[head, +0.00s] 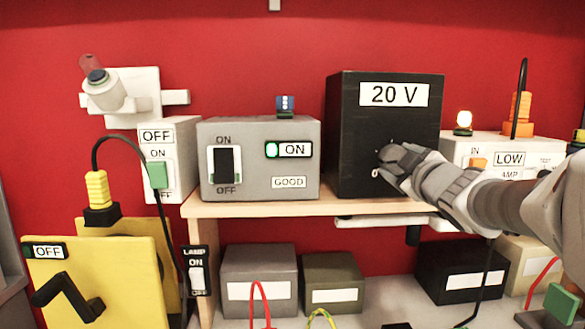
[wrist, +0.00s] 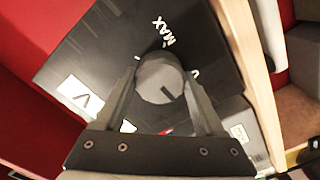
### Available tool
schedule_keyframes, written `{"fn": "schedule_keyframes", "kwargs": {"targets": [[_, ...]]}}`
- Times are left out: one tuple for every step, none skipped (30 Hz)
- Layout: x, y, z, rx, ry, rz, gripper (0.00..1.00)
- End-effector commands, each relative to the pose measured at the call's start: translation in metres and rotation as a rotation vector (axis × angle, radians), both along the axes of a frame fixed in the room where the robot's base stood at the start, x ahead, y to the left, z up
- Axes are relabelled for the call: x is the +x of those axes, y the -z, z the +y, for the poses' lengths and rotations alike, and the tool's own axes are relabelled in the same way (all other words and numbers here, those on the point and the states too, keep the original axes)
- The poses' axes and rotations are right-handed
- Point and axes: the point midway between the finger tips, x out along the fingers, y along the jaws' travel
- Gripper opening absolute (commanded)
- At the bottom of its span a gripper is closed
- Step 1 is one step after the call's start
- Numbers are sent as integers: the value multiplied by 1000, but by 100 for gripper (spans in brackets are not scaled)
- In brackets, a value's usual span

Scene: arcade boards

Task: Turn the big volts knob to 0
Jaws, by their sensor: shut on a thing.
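The volts box (head: 350,130) is a black box on the wooden shelf in the head view, with a white label (head: 394,94) reading 20 V. My gripper (head: 382,168) reaches its front face from the right and hides the knob there. In the wrist view the big volts knob (wrist: 160,80) is a round grey knob with a dark pointer line. It sits between the two fingers of my gripper (wrist: 162,92), which are shut on it. The word MAX is printed beside the knob, and a white label with a V shows at the left.
A grey box (head: 260,180) with a switch and an ON light stands left of the volts box. A white box (head: 490,150) labelled LOW with a lit lamp (head: 463,120) is on the right, behind my arm. Boxes (head: 258,275) and cables lie below the shelf (head: 300,207).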

Motion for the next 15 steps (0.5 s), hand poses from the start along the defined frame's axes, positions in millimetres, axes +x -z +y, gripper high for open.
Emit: {"fn": "schedule_keyframes", "kwargs": {"targets": [[0,2,0,-44,0,-3,16],[0,2,0,-73,0,-3,16],[0,2,0,-111,0,-2,16],[0,2,0,-139,1,-2,16],[0,2,0,-168,1,-2,16],[0,2,-1,-206,1,-1,16],[0,2,-1,-234,1,-1,16],[0,2,-1,-262,2,-1,16],[0,2,-1,-299,1,-1,16],[0,2,0,-326,1,-1,16],[0,2,0,-354,1,-1,16],[0,1,0,-388,1,-1,16],[0,1,0,-414,1,-1,16],[0,1,0,-439,1,-1,16],[0,1,0,-469,1,0,16]]}}
